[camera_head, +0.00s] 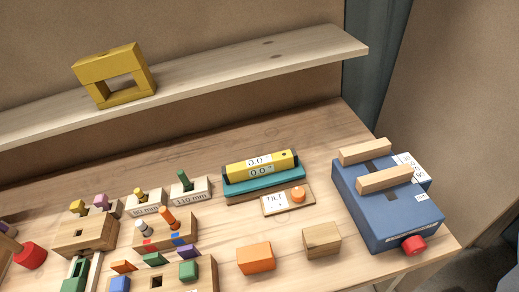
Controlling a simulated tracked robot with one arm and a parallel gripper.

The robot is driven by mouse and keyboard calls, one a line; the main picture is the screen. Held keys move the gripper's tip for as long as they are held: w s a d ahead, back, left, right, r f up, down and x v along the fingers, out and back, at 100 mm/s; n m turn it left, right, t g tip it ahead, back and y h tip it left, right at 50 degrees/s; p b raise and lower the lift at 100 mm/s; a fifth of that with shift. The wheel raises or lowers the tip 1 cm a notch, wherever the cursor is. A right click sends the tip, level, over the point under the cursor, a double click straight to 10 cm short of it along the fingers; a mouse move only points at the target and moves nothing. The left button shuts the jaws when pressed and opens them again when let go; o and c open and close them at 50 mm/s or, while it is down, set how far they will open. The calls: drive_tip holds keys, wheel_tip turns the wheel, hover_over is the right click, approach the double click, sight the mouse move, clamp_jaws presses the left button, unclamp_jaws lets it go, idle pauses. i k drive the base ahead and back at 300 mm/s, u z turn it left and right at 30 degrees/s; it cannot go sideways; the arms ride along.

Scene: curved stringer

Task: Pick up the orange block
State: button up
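The orange block (255,258) lies on the wooden table near the front edge of the picture, right of the middle. It stands free, with a plain wooden block (321,240) to its right and a gap between them. My gripper does not show in the camera_head view, so its fingers and what they hold cannot be seen.
A blue box (390,210) with wooden bars and a red knob stands right. A TILT plate (287,200) and yellow level (262,165) lie behind the block. Peg boards (172,279) crowd the left. A shelf (230,70) with a yellow frame (116,74) runs above.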

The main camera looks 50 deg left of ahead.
sight(258, 258)
drive_tip(key=k, duration=0.4)
drive_tip(key=u, duration=0.7)
drive_tip(key=i, duration=0.3)
drive_tip(key=u, duration=0.15)
